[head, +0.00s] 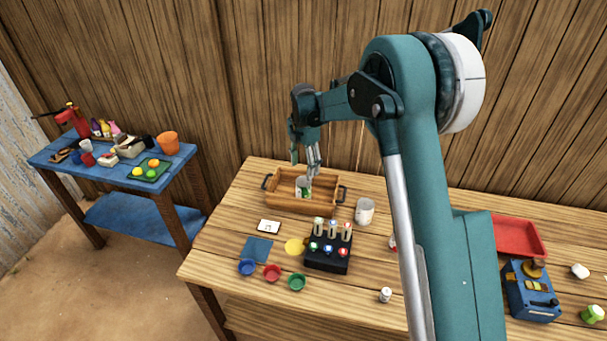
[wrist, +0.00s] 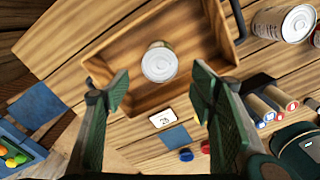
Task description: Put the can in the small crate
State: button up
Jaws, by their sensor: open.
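A can (head: 301,189) with a pale top and some green on its side stands inside the small wooden crate (head: 318,207). In the wrist view the can's round lid (wrist: 160,62) faces the camera, so it looks upright. It is apart from the near wall of the crate (wrist: 150,108). My gripper (head: 304,165) is open and empty above the crate, with its fingertips just above the can. In the wrist view the open fingers (wrist: 160,88) are spread wide, one to each side below the can. The can's lower part is partly hidden by the crate wall in the head view.
A larger white can-like container (head: 365,211) stands right of the crate. A black rack (head: 328,262) with several tubes, coloured bowls (head: 271,273) and a white card (head: 268,227) lie in front. A red tray (head: 517,238) is at right. A blue side table (head: 110,160) stands left.

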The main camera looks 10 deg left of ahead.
jog(key=shift+r, duration=0.7)
dwell(0.5)
jog(key=s+d+r+m+t, duration=0.2)
jog(key=s+d+r+m, duration=0.55)
jog(key=d+r, duration=0.45)
jog(key=s+d+r+m+t, duration=0.1)
jog(key=s+d+r+m, duration=0.75)
jog(key=d, duration=0.65)
jog(key=s+d+r+m+t, duration=0.1)
jog(key=s+d+r+m, duration=0.15)
jog(key=s+d, duration=0.4)
jog(key=s+d+r+m+t, duration=0.1)
jog(key=s+d+r+m, duration=0.2)
jog(key=s, duration=0.6)
jog(key=s+d+f+m+t, duration=0.1)
jog(key=s+d+f+m, duration=0.2)
jog(key=s, duration=0.4)
jog(key=s+d+f+m+t, duration=0.1)
jog(key=s+d+f+m, duration=0.3)
jog(key=s, duration=0.3)
jog(key=shift+s+d+m, duration=0.3)
jog(key=shift+d+m, duration=0.35)
jog(key=shift+d, duration=0.1)
